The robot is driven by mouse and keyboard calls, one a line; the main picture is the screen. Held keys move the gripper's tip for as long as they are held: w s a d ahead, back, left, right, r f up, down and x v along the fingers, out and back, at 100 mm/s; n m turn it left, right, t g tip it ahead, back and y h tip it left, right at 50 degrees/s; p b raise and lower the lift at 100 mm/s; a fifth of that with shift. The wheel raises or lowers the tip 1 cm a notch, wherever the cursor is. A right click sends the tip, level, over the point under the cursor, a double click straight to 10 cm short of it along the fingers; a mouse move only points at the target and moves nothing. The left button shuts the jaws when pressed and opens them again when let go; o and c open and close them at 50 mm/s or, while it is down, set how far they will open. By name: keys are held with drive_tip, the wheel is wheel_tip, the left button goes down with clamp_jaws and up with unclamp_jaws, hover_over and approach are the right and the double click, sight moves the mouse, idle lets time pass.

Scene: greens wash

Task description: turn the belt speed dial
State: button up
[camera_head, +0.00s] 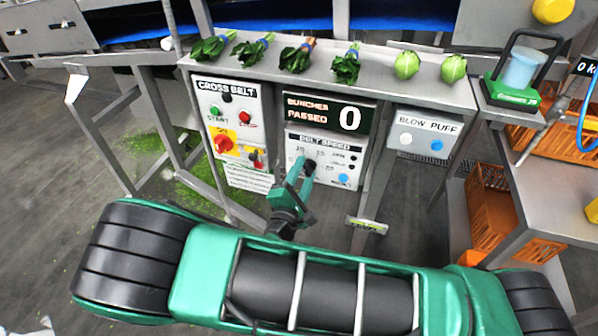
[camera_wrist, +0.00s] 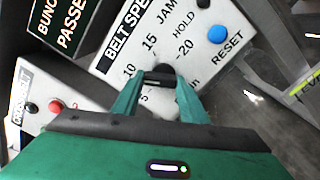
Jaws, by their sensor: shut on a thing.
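The belt speed dial (camera_head: 310,167) is a dark knob on the white BELT SPEED panel (camera_head: 345,171), below the black BUNCHES PASSED display that reads 0. In the wrist view the dial (camera_wrist: 160,72) shows between the fingertips, with the numbers 5, 10, 15 and 20 around it. My gripper (camera_head: 305,172) reaches the panel from below, its green fingers on either side of the dial and shut on it. The gripper also shows in the wrist view (camera_wrist: 160,80). The fingers and a dark bar partly hide the dial, so its pointer setting cannot be read.
The CROSS BELT panel (camera_head: 229,130) with its red switch is to the left. The BLOW PUFF panel (camera_head: 424,138) is to the right. A blue RESET button (camera_wrist: 217,34) is close to the dial. Several greens lie on the steel ledge (camera_head: 300,68) above. Orange crates (camera_head: 498,217) stand at right.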

drive_tip(key=shift+d, duration=0.25)
drive_tip(key=o, duration=1)
drive_tip(key=shift+o, duration=0.2)
drive_tip(key=shift+a, duration=0.1)
drive_tip(key=v, duration=1)
drive_tip(key=shift+s, duration=0.3)
drive_tip(key=shift+a, duration=0.15)
